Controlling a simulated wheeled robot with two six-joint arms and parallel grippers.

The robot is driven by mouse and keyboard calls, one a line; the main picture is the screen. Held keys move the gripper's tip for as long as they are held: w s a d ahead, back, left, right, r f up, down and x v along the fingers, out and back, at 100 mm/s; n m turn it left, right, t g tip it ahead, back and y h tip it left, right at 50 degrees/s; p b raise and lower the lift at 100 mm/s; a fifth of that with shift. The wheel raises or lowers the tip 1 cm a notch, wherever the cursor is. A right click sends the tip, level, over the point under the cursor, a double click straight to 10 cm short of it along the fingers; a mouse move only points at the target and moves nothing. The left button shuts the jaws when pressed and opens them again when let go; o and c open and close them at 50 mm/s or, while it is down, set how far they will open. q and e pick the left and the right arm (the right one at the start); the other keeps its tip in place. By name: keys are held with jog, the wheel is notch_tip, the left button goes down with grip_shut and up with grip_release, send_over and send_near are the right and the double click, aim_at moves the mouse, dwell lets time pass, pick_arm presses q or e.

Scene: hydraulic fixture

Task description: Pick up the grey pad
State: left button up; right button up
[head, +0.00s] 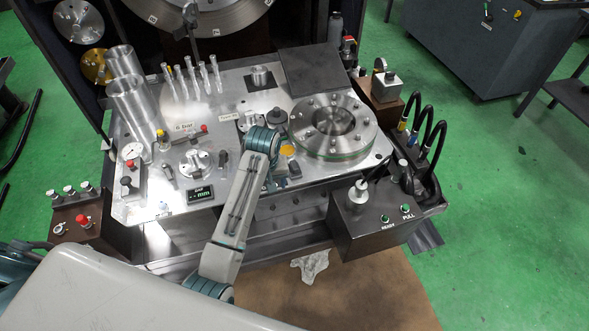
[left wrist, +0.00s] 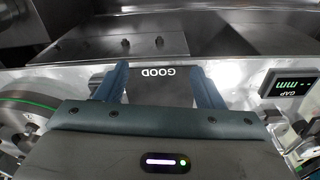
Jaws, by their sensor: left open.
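My left gripper (left wrist: 160,68) is open, with nothing seen clamped in it. Its two teal fingers stand left and right of a dark grey flat piece (left wrist: 165,92) lettered GOOD, upside down in the left wrist view. I cannot tell whether the fingers touch it. In the head view my left arm covers this part of the fixture, and the fingers are not clear. A larger flat, dark grey square (head: 312,70) lies at the back right of the metal plate, apart from my arm. I cannot tell for certain which one is the grey pad. My right gripper is not seen.
A round bolted flange (head: 333,126) stands right of my left arm. The GAP display (head: 200,194) is to its left. A dark control box (head: 370,222) with black hoses is front right.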

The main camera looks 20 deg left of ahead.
pick_arm(q)
jog(key=n+g, duration=0.1)
jog(key=n, duration=0.1)
send_near(294, 165)
jog(key=shift+a, duration=0.2)
jog(key=shift+w+d+f, duration=0.1)
jog(key=shift+w, duration=0.05)
notch_tip(294, 165, down, 5)
jog(key=shift+r+p, duration=0.2)
jog(key=shift+p, duration=0.1)
jog(key=shift+f, duration=0.6)
notch_tip(294, 165, down, 5)
jog(key=shift+r+p, duration=0.2)
jog(key=shift+p, duration=0.4)
jog(key=c, duration=1.1)
